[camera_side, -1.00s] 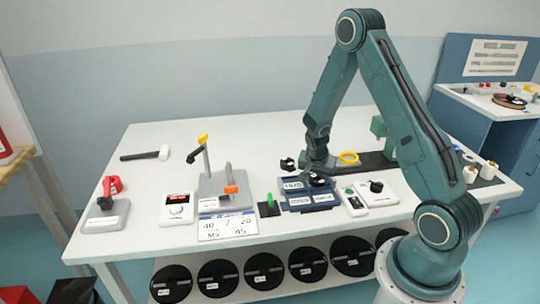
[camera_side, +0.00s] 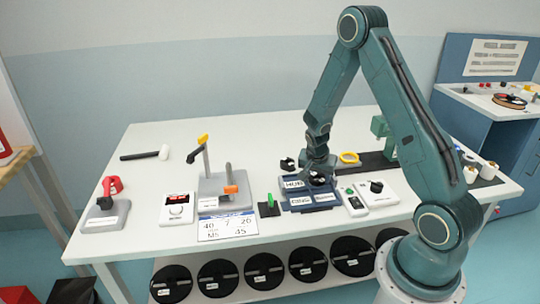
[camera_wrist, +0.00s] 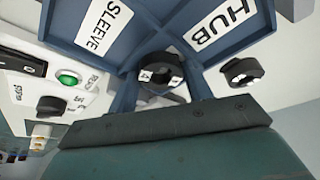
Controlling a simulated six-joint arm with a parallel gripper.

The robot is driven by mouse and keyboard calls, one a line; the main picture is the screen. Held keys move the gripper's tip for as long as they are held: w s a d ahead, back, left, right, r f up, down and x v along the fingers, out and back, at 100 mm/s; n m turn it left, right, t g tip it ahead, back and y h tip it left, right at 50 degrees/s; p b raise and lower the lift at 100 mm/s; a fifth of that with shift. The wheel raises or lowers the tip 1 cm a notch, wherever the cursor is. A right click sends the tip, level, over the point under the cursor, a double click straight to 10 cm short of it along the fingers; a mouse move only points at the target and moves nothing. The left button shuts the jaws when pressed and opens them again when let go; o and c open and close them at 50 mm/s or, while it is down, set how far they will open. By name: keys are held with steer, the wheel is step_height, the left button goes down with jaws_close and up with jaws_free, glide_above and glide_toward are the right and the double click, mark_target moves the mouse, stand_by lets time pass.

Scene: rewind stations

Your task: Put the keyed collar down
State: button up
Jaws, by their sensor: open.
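A blue sorting tray (camera_side: 333,193) with labelled compartments stands near the front of the table. A black ring-shaped part with pale marks (camera_wrist: 160,78), which looks like the keyed collar, sits at the tray under my gripper; it also shows as a dark shape in the side view (camera_side: 317,180). My gripper (camera_side: 318,174) is open and low over it. In the wrist view the part lies just beyond the dark gripper edge. Whether the fingers touch it, I cannot tell. The HUB label (camera_wrist: 222,22) and SLEEVE label (camera_wrist: 103,25) are readable.
Another black ring-shaped part (camera_wrist: 243,71) lies outside the tray, behind it in the side view (camera_side: 287,164). A yellow ring (camera_side: 349,158) lies behind the gripper. A green-button box (camera_side: 352,202) and a black-knob box (camera_side: 377,192) stand close on the right.

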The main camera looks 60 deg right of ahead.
steer(key=v, duration=1.1)
steer(key=shift+a+r, duration=0.2)
steer(key=shift+r, duration=0.05)
stand_by(0.3)
steer(key=s+a+r+n+t+y, duration=0.1)
steer(key=s+a+r+n, duration=0.1)
steer(key=a+r+n, duration=0.35)
steer(key=s+a+r+n+t+y, duration=0.1)
steer(key=s+a+r+n+t, duration=0.15)
steer(key=a+r, duration=0.5)
steer(key=s+a+r+n+y, duration=0.1)
steer(key=s+a+r+n, duration=0.2)
steer(key=s, duration=0.3)
steer(key=s+a+r+n+t+y, duration=0.1)
steer(key=s+a+r+n, duration=0.2)
steer(key=s+a+n, duration=0.1)
steer(key=shift+s+a+n, duration=0.3)
steer(key=shift+s+a, duration=0.15)
steer(key=shift+s, duration=0.45)
